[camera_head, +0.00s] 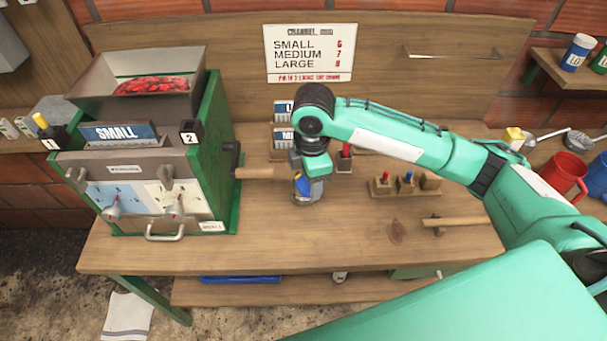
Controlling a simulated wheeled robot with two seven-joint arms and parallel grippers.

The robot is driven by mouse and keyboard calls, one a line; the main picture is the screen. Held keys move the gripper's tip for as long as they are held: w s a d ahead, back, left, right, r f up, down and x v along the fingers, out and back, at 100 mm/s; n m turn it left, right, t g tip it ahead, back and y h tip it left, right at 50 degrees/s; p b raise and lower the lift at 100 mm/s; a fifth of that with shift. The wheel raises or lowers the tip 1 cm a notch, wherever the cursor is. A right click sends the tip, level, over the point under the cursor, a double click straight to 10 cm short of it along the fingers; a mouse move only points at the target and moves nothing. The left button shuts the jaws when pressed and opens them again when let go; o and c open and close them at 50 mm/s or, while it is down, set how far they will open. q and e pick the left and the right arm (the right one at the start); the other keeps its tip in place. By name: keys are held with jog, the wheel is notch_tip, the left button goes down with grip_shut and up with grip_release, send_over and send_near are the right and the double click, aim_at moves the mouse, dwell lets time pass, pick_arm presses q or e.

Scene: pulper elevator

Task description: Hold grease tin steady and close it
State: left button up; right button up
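My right arm reaches in from the right, and its gripper (307,193) points down over the middle of the wooden bench. The fingertips are too small and covered to read as open or shut. No tin or lid can be made out clearly elsewhere on the bench. My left gripper is out of view.
A green machine (226,140) with a hopper of red fruit stands at the left, its crank handle (262,173) reaching toward my gripper. A wooden peg rack (405,188) and a wooden-handled tool (458,222) lie right. The front middle of the bench (300,248) is clear.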

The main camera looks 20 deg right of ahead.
jog(key=m, duration=0.2)
jog(key=s+d+m, duration=0.1)
jog(key=shift+d+f+m, duration=0.15)
jog(key=shift+d+m, duration=0.05)
jog(key=shift+m, duration=0.2)
jog(key=s+d+m, duration=0.1)
jog(key=m, duration=0.3)
jog(key=s+d+m, duration=0.1)
jog(key=m, duration=0.4)
jog(key=s+d+m, duration=0.1)
jog(key=m, duration=0.4)
jog(key=shift+d+f, duration=0.35)
